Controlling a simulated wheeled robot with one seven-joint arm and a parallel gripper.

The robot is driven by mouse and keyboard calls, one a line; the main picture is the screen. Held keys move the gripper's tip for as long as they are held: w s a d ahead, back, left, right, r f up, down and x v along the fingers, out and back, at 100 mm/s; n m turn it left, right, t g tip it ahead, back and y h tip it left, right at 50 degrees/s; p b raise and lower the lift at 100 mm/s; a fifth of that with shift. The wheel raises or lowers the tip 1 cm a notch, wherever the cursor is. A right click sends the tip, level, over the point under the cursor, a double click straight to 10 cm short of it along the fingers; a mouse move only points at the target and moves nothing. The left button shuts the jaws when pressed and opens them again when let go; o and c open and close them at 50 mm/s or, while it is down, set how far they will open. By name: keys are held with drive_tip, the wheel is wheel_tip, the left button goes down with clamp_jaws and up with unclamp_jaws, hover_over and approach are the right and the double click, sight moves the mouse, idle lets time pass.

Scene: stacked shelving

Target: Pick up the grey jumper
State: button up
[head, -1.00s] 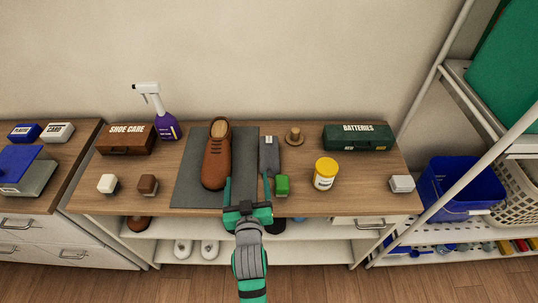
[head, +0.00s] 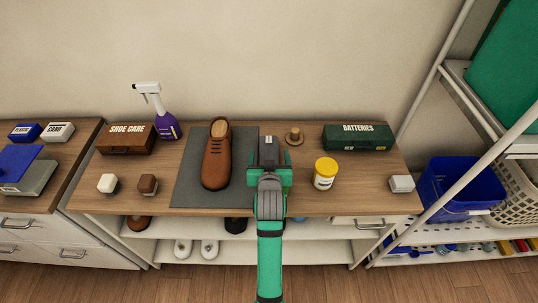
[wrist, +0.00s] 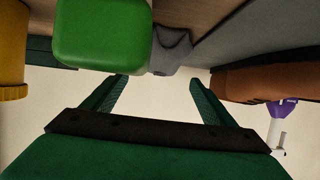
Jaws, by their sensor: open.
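No thing that I can surely call a grey jumper shows. A small grey thing (wrist: 171,52) lies on the bench between the green block and the shoe mat; I cannot tell if it is the jumper. In the head view, my gripper and wrist largely cover it. My gripper (head: 268,150) is over the bench, right of the grey mat. In the wrist view its two green fingers (wrist: 155,88) are apart with nothing between them. The grey thing is beyond the fingertips, towards the top of that view.
A brown shoe (head: 216,157) stands on the grey mat (head: 190,185) to the left. A green block (wrist: 100,35) is close by the fingers. A yellow-lidded jar (head: 325,173) stands to the right, a wooden knob (head: 294,136) and batteries box (head: 358,137) behind.

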sight(269, 150)
drive_tip(key=shift+x, duration=2.6)
drive_tip(key=shift+f, duration=0.15)
drive_tip(key=c, duration=1.3)
